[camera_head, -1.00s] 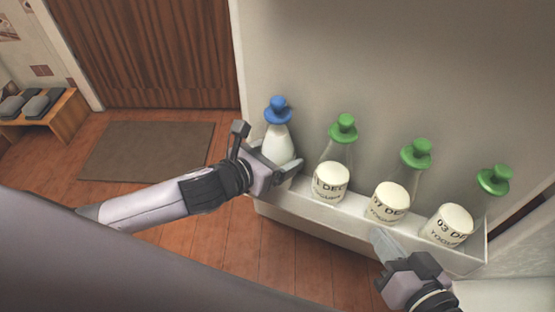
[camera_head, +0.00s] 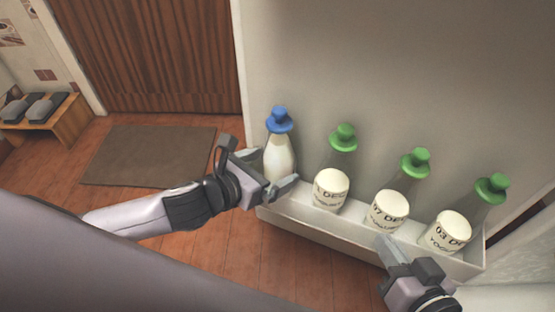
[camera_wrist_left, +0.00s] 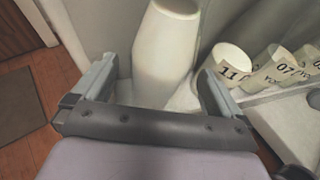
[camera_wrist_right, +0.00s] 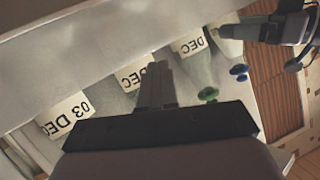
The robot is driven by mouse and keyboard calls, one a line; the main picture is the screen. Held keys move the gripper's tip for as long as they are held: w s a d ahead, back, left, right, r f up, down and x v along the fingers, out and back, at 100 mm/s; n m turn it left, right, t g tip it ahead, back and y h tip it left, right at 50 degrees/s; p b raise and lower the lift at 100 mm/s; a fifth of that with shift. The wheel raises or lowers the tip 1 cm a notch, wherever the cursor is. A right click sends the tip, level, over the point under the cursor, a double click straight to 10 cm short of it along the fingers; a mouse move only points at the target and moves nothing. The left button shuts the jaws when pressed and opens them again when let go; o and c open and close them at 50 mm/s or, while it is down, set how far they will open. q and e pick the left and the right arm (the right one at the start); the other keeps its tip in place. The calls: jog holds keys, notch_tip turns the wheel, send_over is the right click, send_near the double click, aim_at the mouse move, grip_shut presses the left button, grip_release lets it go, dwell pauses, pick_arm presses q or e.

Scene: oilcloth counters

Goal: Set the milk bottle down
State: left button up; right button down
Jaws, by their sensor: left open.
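The milk bottle (camera_head: 279,157), white with a blue cap, stands at the left end of the white door bin (camera_head: 325,224). My left gripper (camera_head: 276,170) is open, with its fingers spread on either side of the bottle's lower body. In the left wrist view the bottle (camera_wrist_left: 165,55) is between the fingers, with gaps showing on both sides. The bottle's base is partly hidden by the gripper in the head view. My right gripper (camera_head: 383,243) is in front of the bin's right half. In the right wrist view its fingers (camera_wrist_right: 157,82) are together, with nothing seen between them.
Three green-capped bottles with dated labels stand in the bin to the right: the nearest to the milk (camera_head: 331,185), the middle one (camera_head: 388,208) and the far right one (camera_head: 447,230). The door panel (camera_head: 380,70) rises behind them. Open floor (camera_head: 200,250) lies to the left.

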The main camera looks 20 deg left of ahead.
pick_arm(q)
jog(key=p+v, duration=0.2)
jog(key=v, duration=0.7)
jog(key=s+d+f+m, duration=0.1)
jog(key=d+f+m, duration=0.1)
jog(key=m, duration=1.5)
jog(key=s+d+f+m, duration=0.1)
jog(key=d+m, duration=0.3)
jog(key=m, duration=1.3)
jog(key=shift+s+d+f+h, duration=0.3)
jog(key=shift+s+d+f, duration=0.05)
jog(key=shift+f, duration=0.25)
pick_arm(e)
jog(key=shift+s+d+f+h, duration=0.1)
jog(key=shift+s+d+h, duration=0.15)
jog(key=shift+d, duration=0.25)
jog(key=shift+s+d+f+h, duration=0.1)
jog(key=shift+s+d+h, duration=0.05)
jog(key=shift+d+h, duration=0.25)
jog(key=shift+r, duration=0.1)
